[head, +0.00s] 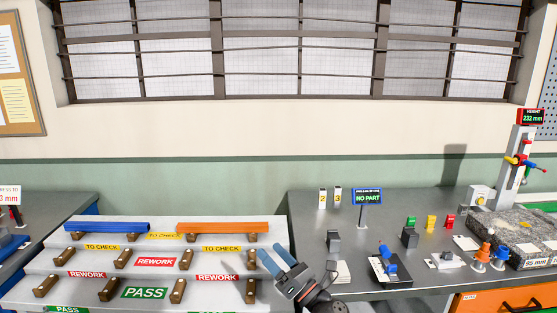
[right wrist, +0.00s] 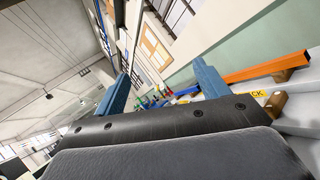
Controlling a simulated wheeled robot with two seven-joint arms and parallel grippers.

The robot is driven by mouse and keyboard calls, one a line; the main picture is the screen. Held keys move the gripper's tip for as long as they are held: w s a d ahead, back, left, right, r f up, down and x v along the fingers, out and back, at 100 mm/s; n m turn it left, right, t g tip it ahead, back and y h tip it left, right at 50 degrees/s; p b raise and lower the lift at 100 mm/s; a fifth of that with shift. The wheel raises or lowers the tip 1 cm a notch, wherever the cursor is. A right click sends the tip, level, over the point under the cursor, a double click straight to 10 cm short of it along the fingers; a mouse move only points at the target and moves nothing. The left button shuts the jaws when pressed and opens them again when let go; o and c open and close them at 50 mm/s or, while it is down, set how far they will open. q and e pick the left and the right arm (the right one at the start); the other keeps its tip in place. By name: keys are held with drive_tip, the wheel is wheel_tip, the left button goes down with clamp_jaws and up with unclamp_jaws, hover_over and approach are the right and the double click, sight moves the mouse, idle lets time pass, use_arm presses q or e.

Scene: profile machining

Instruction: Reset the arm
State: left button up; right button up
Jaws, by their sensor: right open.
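My right gripper (head: 278,262) is in the lower middle of the head view, in front of the right end of the stepped rack. Its two blue fingers are apart with nothing between them. In the right wrist view my right gripper (right wrist: 160,85) also shows its fingers spread wide and empty. Beyond it the orange profile (right wrist: 266,67) rests on its support. My left gripper is not in view.
The stepped rack (head: 200,278) carries a blue profile (head: 107,227) and an orange profile (head: 223,228) on its top step. The lower wooden supports are empty. The grey bench (head: 300,215) at right holds a NO PART display (head: 368,196), small coloured blocks and a granite plate (head: 515,236) with a height gauge (head: 517,165).

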drive_tip(key=s+d+f+m+h, duration=0.4)
drive_tip(key=d+f+m+h, duration=0.5)
drive_tip(key=m, duration=0.5)
drive_tip(key=s+d+f+m+h, duration=0.5)
drive_tip(key=d+f+m+h, duration=0.45)
drive_tip(key=m, duration=0.45)
drive_tip(key=s+d+f+m+g, duration=0.1)
drive_tip(key=s+f+m+g, duration=0.25)
drive_tip(key=s, duration=0.45)
drive_tip(key=s+d+f+m+g+y, duration=0.1)
drive_tip(key=s+d+f+m+g, duration=0.25)
drive_tip(key=s, duration=0.55)
drive_tip(key=s+a+f+m+g, duration=0.1)
drive_tip(key=s+f+m+g, duration=0.2)
drive_tip(key=s+f+g, duration=0.4)
wheel_tip(320, 180, down, 23)
drive_tip(key=a+t, duration=0.1)
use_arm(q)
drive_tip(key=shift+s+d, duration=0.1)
use_arm(e)
drive_tip(key=s+f, duration=0.3)
drive_tip(key=f, duration=0.7)
drive_tip(key=s+a+f, duration=0.1)
drive_tip(key=s+f, duration=0.3)
drive_tip(key=f, duration=0.6)
drive_tip(key=shift+a+f+g, duration=0.15)
drive_tip(key=shift+a+g, duration=0.05)
drive_tip(key=shift+g, duration=0.2)
